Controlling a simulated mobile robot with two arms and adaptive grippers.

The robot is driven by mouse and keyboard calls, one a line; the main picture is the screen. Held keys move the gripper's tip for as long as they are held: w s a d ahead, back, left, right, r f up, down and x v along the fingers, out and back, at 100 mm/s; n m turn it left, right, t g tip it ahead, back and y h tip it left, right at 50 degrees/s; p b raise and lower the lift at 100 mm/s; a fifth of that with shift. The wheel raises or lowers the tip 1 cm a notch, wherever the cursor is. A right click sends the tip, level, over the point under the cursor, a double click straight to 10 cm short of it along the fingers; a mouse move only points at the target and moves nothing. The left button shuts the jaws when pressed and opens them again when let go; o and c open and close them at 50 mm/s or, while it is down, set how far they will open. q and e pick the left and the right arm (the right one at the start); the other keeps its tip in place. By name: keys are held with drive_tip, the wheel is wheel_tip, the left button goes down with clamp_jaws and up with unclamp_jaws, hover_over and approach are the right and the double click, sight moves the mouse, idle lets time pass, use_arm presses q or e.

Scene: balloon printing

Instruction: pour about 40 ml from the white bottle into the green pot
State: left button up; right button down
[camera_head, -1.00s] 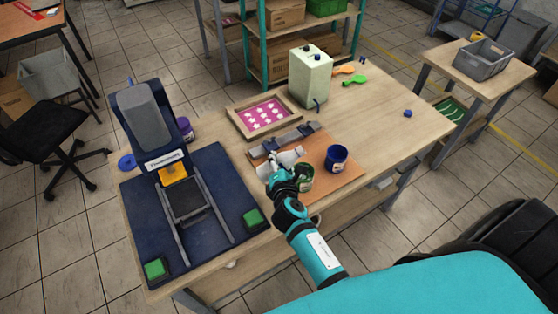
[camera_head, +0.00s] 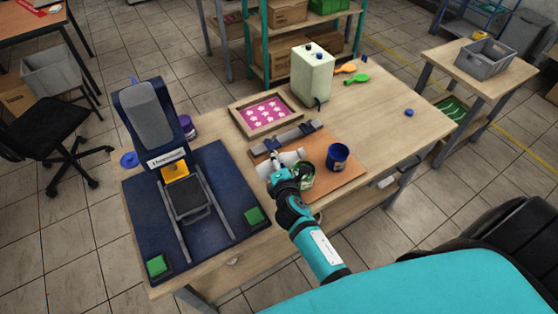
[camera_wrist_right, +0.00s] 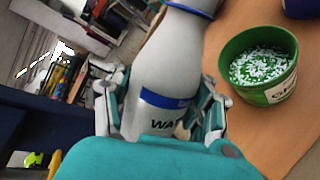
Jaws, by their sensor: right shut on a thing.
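My right gripper (camera_head: 277,168) is shut around the white bottle (camera_head: 291,157). In the right wrist view the bottle (camera_wrist_right: 172,62) sits between the fingers (camera_wrist_right: 160,108), with a blue band and partly hidden lettering. Its far end, with a blue ring, runs out of the top of that view, so its mouth is hidden. The bottle looks tilted in the head view. The green pot (camera_wrist_right: 285,82) stands apart to the right of the bottle in the wrist view, with white bits inside. In the head view the pot (camera_head: 307,182) is partly behind my gripper. My left gripper is not in view.
A dark blue pot (camera_head: 338,158) stands on the brown board (camera_head: 345,177) beside the green pot. A framed pink star screen (camera_head: 238,108) and a pale canister (camera_head: 311,75) are behind. A printing press (camera_head: 150,115) is left.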

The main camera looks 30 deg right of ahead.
drive_tip(key=shift+a+f+m+y+p, duration=0.15)
drive_tip(key=shift+f+m+y+p, duration=0.15)
drive_tip(key=shift+f+m+y, duration=0.65)
idle(1.2)
drive_tip(key=shift+r, duration=0.2)
drive_tip(key=shift+r+n+h, duration=0.65)
drive_tip(key=shift+n+h, duration=0.1)
drive_tip(key=shift+h, duration=0.1)
drive_tip(key=shift+d+r+n+h, duration=0.5)
drive_tip(key=shift+r+n+h, duration=0.2)
drive_tip(key=shift+n, duration=0.5)
drive_tip(key=shift+b, duration=0.3)
